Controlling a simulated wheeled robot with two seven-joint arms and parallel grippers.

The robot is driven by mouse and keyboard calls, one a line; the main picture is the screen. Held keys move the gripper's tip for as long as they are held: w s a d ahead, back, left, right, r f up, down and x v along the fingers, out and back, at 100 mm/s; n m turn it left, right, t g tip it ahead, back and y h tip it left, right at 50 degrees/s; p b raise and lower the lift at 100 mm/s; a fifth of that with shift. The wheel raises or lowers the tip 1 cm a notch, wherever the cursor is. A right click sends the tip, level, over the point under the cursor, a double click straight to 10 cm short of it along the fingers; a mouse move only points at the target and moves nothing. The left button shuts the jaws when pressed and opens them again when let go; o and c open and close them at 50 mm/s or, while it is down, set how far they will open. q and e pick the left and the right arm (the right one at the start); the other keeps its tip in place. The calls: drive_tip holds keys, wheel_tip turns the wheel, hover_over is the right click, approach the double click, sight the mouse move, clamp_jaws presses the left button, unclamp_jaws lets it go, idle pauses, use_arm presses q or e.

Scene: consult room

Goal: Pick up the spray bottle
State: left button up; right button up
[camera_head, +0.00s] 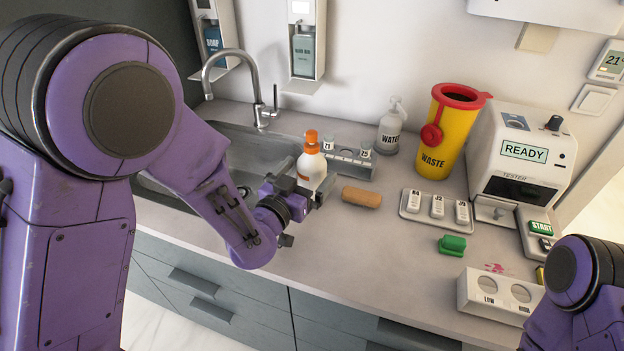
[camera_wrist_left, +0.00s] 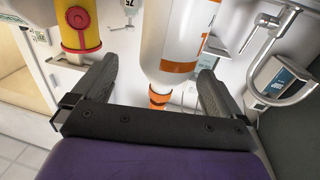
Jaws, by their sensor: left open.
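The spray bottle (camera_head: 312,168) is white with an orange top and stands upright on the counter by the sink's right edge. My left gripper (camera_head: 306,186) is open at the bottle, with its fingers partly hiding the lower body. In the left wrist view the white bottle (camera_wrist_left: 172,45), with orange bands, shows upside down between the two spread fingers of the left gripper (camera_wrist_left: 158,68). I cannot tell whether either finger touches it. My right gripper is out of view; only part of that arm shows at the lower right.
A vial rack (camera_head: 349,165) stands close behind the bottle, and a brown cylinder (camera_head: 361,197) lies to its right. The sink (camera_head: 255,145) is left. A water bottle (camera_head: 390,130), yellow waste bin (camera_head: 440,135), tester (camera_head: 525,150) and white tray (camera_head: 425,222) are farther right.

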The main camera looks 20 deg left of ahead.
use_arm(q)
drive_tip(key=w+p, duration=0.2)
drive_tip(key=w, duration=0.3)
drive_tip(key=shift+w+d, duration=0.1)
drive_tip(key=shift+w, duration=0.05)
drive_tip(key=shift+w+f, duration=0.2)
drive_tip(key=shift+w, duration=0.1)
drive_tip(key=shift+r, duration=0.1)
drive_tip(key=c, duration=1.6)
